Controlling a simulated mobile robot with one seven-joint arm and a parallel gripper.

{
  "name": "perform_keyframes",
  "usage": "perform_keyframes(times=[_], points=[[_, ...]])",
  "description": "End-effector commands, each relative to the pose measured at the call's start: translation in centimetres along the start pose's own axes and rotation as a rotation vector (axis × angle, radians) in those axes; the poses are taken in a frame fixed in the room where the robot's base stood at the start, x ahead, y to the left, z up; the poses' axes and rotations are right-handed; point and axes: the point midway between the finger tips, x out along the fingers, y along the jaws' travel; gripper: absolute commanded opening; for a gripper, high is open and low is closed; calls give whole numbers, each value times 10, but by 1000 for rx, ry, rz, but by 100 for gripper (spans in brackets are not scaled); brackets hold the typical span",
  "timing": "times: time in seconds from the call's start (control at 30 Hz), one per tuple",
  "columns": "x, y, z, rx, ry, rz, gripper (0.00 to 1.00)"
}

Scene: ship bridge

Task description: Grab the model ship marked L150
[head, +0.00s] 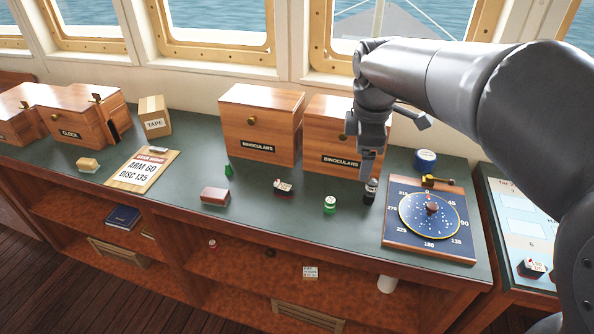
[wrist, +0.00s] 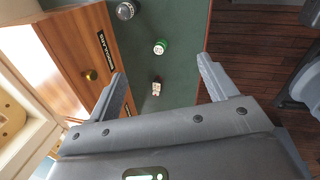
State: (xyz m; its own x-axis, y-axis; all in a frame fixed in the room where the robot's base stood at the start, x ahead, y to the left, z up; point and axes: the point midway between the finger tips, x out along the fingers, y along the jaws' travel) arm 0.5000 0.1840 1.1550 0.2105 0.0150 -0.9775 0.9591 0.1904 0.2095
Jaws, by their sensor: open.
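A small model ship (head: 284,188) with a dark hull and white upper part sits on the green counter in front of the binoculars boxes; its marking is too small to read. It also shows in the wrist view (wrist: 156,88), apart from my fingers and below them. A second, similar model ship (head: 531,268) sits on the chart at the far right; its marking is not legible either. My gripper (head: 368,163) is open and empty, above the counter in front of the right binoculars box. In the wrist view my gripper (wrist: 162,69) has its fingers wide apart.
A green-capped jar (head: 330,205) and a dark bottle (head: 370,191) stand near my gripper. The binoculars boxes (head: 260,123) stand behind. A compass board (head: 430,217) lies to the right. A brown block (head: 215,196) and a green piece (head: 229,170) lie left of the nearer ship.

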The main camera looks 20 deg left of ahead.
Motion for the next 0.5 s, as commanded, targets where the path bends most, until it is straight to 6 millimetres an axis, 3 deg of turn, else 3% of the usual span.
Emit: perform_keyframes(times=[0.2,0.5], points=[[38,46,-64,-437,29,-69,78],[99,82,-152,-997,105,-142,78]])
